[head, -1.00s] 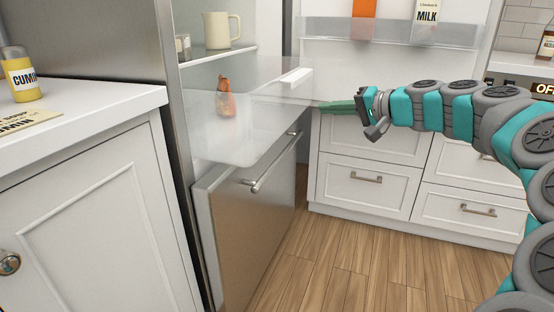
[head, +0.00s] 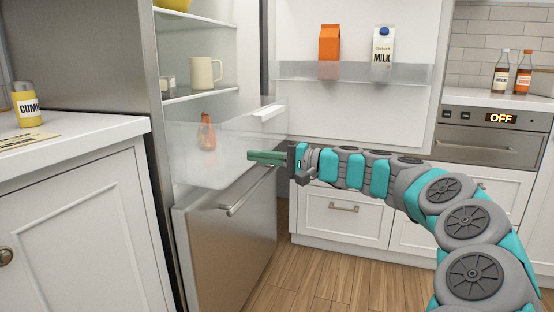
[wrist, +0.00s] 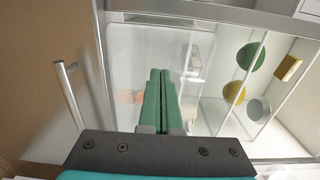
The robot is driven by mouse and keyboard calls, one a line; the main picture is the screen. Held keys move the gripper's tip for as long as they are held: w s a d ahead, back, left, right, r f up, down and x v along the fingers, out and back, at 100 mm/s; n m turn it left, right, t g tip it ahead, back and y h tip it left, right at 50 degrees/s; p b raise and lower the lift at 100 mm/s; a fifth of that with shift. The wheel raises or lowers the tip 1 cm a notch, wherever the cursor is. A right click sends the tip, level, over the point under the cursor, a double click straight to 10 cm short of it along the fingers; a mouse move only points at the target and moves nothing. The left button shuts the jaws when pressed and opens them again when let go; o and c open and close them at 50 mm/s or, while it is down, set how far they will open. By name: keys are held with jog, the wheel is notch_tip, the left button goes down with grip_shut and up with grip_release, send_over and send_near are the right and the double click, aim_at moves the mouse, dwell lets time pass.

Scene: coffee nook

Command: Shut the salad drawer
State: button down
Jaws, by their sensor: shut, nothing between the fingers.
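The clear salad drawer (head: 215,168) sticks out of the open fridge, below the shelves. An orange-brown bottle-like item (head: 207,134) stands inside it. The drawer has a pale handle strip (head: 267,112) on its front edge at the right. My gripper (head: 250,157) is shut and empty, its green fingers pointing left at the drawer's front. In the wrist view the fingers (wrist: 157,100) lie over the clear drawer (wrist: 122,60); I cannot tell whether they touch it.
A steel lower drawer front (head: 235,240) with a bar handle (head: 248,190) stands out below. The open fridge door (head: 355,110) holds an orange carton (head: 329,45) and a milk carton (head: 382,48). A white counter (head: 70,135) is at left. Wooden floor (head: 310,280) is free.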

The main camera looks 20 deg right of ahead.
aim_at(230, 153)
jog(key=x, duration=0.4)
jog(key=shift+w+a, duration=0.1)
jog(key=shift+a, duration=0.1)
jog(key=shift+a, duration=0.1)
jog(key=p+x, duration=0.2)
jog(key=x, duration=2.3)
jog(key=shift+w+a+p, duration=0.1)
jog(key=shift+w+p, duration=0.05)
jog(key=shift+p, duration=0.15)
jog(key=shift+w+a, duration=0.25)
jog(key=shift+a, duration=0.1)
jog(key=shift+r, duration=0.15)
jog(key=shift+a+r, duration=0.1)
